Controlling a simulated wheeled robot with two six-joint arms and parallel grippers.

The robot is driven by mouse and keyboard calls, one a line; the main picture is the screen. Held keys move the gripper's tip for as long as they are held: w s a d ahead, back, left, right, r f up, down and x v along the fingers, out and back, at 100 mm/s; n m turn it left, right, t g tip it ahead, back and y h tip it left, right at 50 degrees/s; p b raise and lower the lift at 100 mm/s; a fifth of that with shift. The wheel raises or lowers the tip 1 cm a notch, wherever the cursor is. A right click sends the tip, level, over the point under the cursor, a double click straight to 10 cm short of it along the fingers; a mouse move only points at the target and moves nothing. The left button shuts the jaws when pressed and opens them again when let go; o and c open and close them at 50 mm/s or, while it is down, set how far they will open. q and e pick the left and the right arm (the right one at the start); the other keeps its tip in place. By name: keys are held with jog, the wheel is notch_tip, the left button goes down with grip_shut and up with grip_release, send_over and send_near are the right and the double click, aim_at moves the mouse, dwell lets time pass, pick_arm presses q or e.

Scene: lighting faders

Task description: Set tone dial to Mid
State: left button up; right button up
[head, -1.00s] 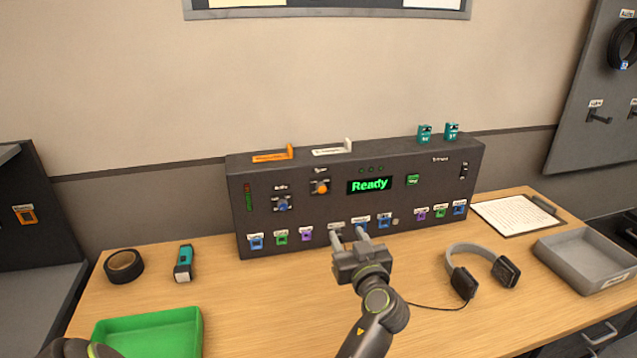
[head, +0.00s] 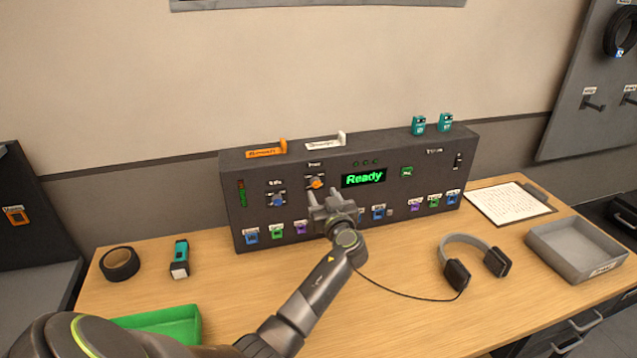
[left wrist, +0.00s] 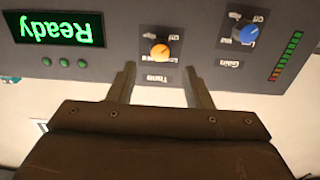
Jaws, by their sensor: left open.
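The tone dial (head: 316,183) is an orange knob on the upper front of the dark console (head: 410,200), left of the green "Ready" display (head: 363,178). My left gripper (head: 325,195) is open and empty, just in front of the panel and slightly below the dial. In the left wrist view, which is upside down, the orange tone dial (left wrist: 160,52) sits beyond and between my two open fingers (left wrist: 158,85), apparently untouched. Its label reads "Tone"; the small position markings are too blurred to read surely. My right gripper is not in view.
A blue gain dial (head: 277,200) is left of the tone dial, also seen in the left wrist view (left wrist: 245,33). Headphones (head: 470,240), a grey tray (head: 575,265), tape (head: 119,264) and a green bin (head: 170,322) lie on the desk.

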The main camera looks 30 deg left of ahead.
aim_at(317, 185)
pick_arm(q)
jog(key=x, duration=0.4)
jog(key=shift+w+a+p, duration=0.1)
jog(key=shift+p, duration=0.3)
jog(key=shift+w+a, duration=0.25)
jog(key=c, duration=1)
jog(key=shift+f, duration=0.1)
